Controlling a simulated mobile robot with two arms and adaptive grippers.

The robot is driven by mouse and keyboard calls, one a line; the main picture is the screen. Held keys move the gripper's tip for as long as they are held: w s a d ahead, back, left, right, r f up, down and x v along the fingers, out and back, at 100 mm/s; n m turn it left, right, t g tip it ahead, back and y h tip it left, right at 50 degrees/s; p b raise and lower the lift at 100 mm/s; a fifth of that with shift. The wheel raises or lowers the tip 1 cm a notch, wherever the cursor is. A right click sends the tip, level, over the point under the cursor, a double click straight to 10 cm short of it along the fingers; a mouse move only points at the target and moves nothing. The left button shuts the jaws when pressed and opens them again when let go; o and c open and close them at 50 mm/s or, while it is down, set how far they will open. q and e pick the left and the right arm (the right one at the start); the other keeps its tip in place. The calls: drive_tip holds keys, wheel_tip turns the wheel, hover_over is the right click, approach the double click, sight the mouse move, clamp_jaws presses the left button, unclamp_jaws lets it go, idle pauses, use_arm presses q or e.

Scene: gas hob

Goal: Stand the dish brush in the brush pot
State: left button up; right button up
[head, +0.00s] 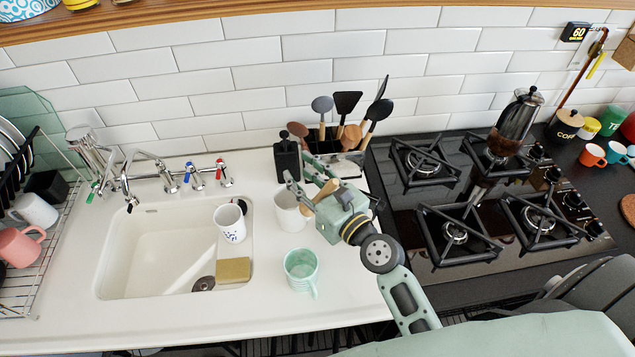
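My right gripper (298,170) is over the counter between the sink and the hob, its fingers pointing up and left in the head view. The fingertips look apart. A light wooden handle (326,190), seemingly the dish brush's, slants up to the right between the fingers, near the palm. Its lower end is at a white pot (287,214), seemingly the brush pot, which stands on the counter partly hidden by the gripper. The brush head is hidden, and I cannot tell how deep it sits in the pot. My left gripper is not in view.
A mint mug (301,272) stands in front of the pot. A white mug (230,223) and a sponge (233,270) are at the sink (140,245). A black bottle (287,160) and a utensil holder (348,166) stand behind; the hob (480,200) is right.

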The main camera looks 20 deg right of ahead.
drive_tip(key=shift+a, duration=0.1)
drive_tip(key=shift+s+f, duration=0.1)
drive_tip(key=shift+s, duration=0.2)
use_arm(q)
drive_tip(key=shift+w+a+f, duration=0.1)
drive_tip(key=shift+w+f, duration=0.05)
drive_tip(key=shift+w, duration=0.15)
use_arm(e)
drive_tip(key=d+v, duration=0.1)
drive_tip(key=v, duration=1.3)
drive_tip(key=shift+h, duration=0.3)
drive_tip(key=shift+s, duration=0.1)
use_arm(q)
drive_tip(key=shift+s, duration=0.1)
